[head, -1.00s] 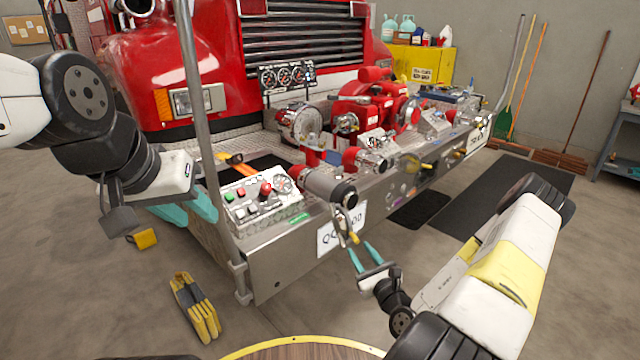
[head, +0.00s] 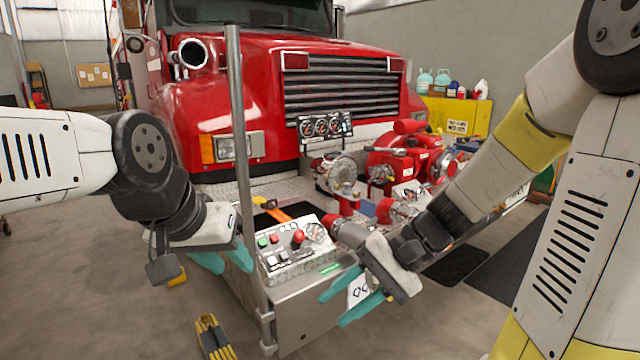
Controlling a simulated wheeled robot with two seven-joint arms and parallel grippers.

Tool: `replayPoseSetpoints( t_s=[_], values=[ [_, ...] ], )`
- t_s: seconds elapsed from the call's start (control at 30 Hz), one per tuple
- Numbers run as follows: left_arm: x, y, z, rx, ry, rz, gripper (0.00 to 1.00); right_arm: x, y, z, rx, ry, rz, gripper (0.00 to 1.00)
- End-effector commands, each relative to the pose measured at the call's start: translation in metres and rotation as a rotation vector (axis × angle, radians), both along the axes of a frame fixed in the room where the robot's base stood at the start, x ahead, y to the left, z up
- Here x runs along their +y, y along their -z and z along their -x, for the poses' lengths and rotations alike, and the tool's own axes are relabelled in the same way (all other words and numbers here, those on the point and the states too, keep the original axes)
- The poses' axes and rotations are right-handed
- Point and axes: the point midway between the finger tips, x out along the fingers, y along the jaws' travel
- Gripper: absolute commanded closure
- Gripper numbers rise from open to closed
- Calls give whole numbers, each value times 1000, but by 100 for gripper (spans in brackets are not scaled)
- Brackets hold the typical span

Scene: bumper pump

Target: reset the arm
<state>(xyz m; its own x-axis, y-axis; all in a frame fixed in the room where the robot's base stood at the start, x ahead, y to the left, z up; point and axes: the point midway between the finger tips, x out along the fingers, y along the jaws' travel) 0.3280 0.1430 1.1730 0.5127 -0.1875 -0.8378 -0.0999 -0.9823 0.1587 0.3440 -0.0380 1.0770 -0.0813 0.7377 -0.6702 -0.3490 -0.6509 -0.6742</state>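My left gripper (head: 222,262) is at the left, beside the grey vertical pole and left of the control box. Its teal fingers are spread apart and nothing shows between them. My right arm comes in from the right, and its gripper (head: 343,298) is in front of the bumper near the white plate. Its teal fingers point left, spread apart, and seem empty. The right forearm hides part of the bumper and its fittings.
The red fire truck (head: 240,95) has a metal bumper (head: 310,308) carrying a control box (head: 293,251), red pump parts (head: 392,163) and gauges (head: 320,126). A vertical pole (head: 240,150) stands close to my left gripper. Yellow chocks (head: 213,338) lie on the floor.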

Motion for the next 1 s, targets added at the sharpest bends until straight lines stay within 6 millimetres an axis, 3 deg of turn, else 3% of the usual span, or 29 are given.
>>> replayPoseSetpoints(
  t_s=[0.1, 0.3, 0.5, 0.67, 1.0],
  values=[
    [0, 0, 0, 0, 0, 0, 64, -22, -15, 14, -175, -77, 203, 64],
    [0, 0, 0, 0, 0, 0, 64, -66, -49, 18, -482, -123, 490, 64],
    [0, 0, 0, 0, 0, 0, 64, -95, -85, 16, -711, -111, 648, 64],
    [0, 0, 0, 0, 0, 0, 64, -104, -96, 16, -776, -102, 690, 64],
    [0, 0, 0, 0, 0, 0, 64, -104, -97, 16, -778, -102, 693, 64]
  ],
)
